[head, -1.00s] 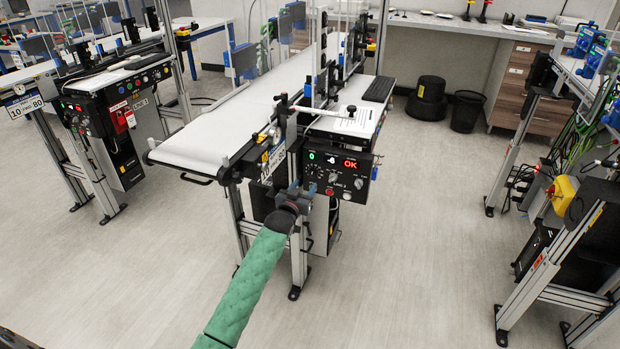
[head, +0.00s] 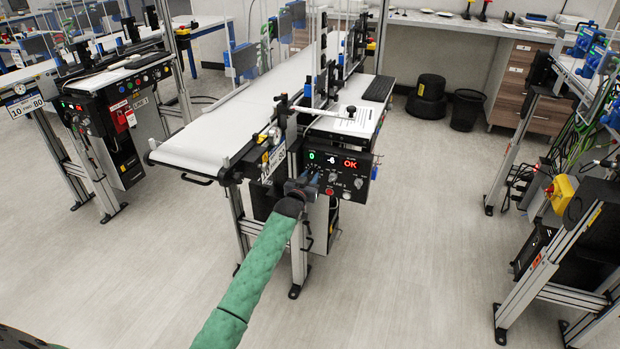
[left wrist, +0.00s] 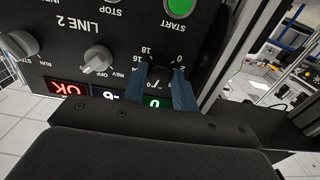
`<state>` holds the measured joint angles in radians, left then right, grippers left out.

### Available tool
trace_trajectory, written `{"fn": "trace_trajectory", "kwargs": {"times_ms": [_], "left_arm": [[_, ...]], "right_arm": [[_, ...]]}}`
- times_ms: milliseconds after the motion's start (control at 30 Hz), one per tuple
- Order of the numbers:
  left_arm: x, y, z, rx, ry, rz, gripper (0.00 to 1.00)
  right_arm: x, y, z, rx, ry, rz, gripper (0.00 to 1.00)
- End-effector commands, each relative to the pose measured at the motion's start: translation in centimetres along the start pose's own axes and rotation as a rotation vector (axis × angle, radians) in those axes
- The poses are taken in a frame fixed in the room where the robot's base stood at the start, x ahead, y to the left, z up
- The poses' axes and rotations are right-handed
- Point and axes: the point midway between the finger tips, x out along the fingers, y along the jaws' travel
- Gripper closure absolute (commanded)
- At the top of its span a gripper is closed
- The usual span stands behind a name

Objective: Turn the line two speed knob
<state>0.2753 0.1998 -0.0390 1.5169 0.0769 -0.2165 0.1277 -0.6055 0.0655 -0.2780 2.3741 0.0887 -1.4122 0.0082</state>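The LINE 2 panel (head: 340,172) faces me on the near end of the middle conveyor. In the left wrist view the panel (left wrist: 130,25) is upside down. The dark speed knob (left wrist: 160,74) sits in a ring of numbers. My left gripper (head: 309,179) is at the panel's lower left. In the left wrist view its two blue fingers (left wrist: 160,80) stand apart, one on either side of the knob; I cannot tell whether they touch it. The green display (left wrist: 154,102) reads 0. My right gripper is out of view.
A grey REV/OFF selector (left wrist: 98,58), another knob (left wrist: 22,43) and the green START button (left wrist: 180,8) are near the fingers. The red OK display (head: 350,163) is lit. A gauge (head: 275,135) stands left of the panel.

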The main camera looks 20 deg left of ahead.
Motion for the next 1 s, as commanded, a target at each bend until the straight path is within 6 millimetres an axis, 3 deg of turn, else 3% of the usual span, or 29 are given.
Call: {"fn": "trace_trajectory", "kwargs": {"times_ms": [100, 433, 1000], "left_arm": [[0.0, 0.0, 0.0, 0.000, 0.000, 0.000, 0.95], [0.0, 0.0, -0.1, 0.062, 0.000, 0.001, 0.95], [0.0, -0.1, -0.1, 0.422, 0.001, 0.000, 0.95]], "right_arm": [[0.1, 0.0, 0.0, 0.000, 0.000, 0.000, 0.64], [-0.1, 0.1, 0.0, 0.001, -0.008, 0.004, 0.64], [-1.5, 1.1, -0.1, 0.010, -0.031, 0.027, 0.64]]}}
